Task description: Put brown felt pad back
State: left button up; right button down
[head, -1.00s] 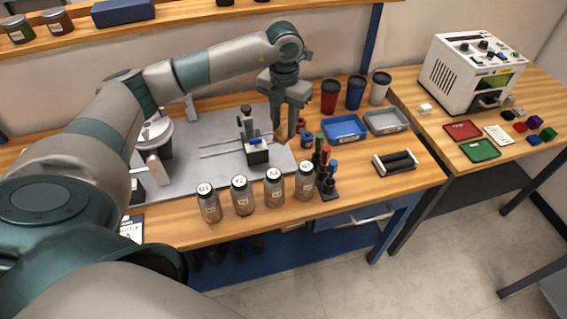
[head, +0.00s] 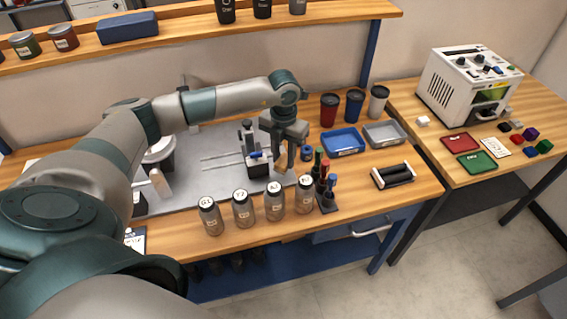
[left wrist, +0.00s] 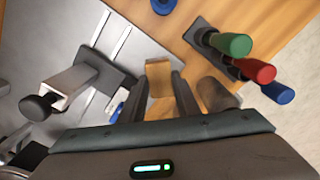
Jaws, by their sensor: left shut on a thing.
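My left gripper (head: 284,165) points down at the right edge of the grey metal plate, beside the small black-and-silver fixture (head: 253,152). In the left wrist view its two fingers (left wrist: 160,98) are shut on a tan-brown piece, which looks like the brown felt pad (left wrist: 159,77). In the head view the fingers largely hide the pad. The fixture also shows in the left wrist view (left wrist: 72,86), left of the fingers. My right gripper is not in view.
Several lidded jars (head: 243,208) stand in front of the plate. A marker holder (head: 327,202) with red, green and blue markers stands close right of the gripper. A blue tray (head: 342,142), a grey tray (head: 384,134) and a black roller stand (head: 393,177) lie further right.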

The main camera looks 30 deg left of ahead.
aim_at(284, 160)
pick_arm(q)
jog(key=shift+f, duration=0.15)
jog(key=shift+f+p, duration=0.65)
jog(key=shift+f, duration=1.25)
jog(key=shift+f, duration=0.2)
